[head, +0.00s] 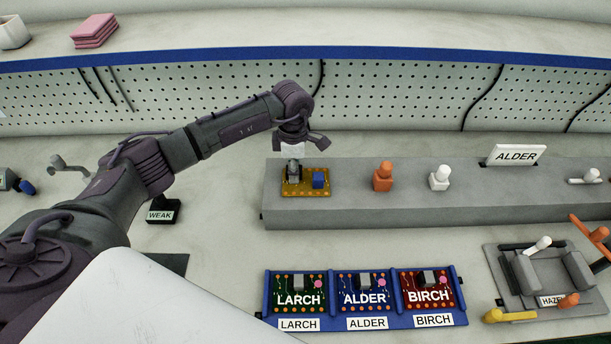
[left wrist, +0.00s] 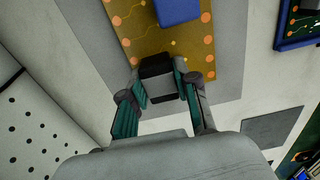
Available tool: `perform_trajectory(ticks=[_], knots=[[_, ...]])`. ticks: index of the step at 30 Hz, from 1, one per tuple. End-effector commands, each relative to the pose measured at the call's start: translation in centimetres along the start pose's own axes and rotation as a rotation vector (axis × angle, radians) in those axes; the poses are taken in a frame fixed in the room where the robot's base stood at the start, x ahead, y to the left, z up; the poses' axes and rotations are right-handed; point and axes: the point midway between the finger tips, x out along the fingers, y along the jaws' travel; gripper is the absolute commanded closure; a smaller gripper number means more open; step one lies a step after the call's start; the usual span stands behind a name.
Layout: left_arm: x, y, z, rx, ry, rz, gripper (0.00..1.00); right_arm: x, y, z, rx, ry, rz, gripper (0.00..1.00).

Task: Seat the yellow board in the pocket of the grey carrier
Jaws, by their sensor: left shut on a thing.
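The yellow board (head: 320,193) is at the left end of the long grey block; I cannot tell if it rests on it or hangs just above. It carries a blue part (head: 318,180) and a dark grey part (head: 293,174). My left gripper (head: 293,162) is shut on the dark grey part, over the board. The left wrist view shows the fingers (left wrist: 163,84) on either side of this part, with the board (left wrist: 145,30) beyond. A grey carrier-like fixture (head: 511,283) with a label reading HAZEL, partly covered, stands at right. My right gripper is not in view.
The grey block (head: 350,205) also bears orange and white knobs and an ALDER sign (head: 515,155). A blue rack (head: 342,322) holds LARCH, ALDER and BIRCH boards in front. Orange, white and yellow handles surround the right fixture. A black WEAK box (head: 164,208) stands left.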

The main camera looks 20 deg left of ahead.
Motion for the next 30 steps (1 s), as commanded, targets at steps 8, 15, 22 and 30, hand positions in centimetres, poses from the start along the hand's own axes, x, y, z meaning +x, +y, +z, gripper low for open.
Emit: perform_trajectory(ticks=[8,15,22,30], knots=[[-1.9,0.2,0.0,-0.001,-0.004,0.006,1.0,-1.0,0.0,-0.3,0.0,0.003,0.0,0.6],[-3.2,0.3,0.0,-0.002,-0.005,0.009,1.0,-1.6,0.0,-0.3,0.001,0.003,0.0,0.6],[-4.4,0.3,0.1,-0.001,-0.006,0.01,1.0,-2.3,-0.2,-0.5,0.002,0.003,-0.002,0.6],[-5.8,0.3,0.1,-0.001,-0.007,0.009,1.0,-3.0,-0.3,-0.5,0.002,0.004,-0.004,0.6]])
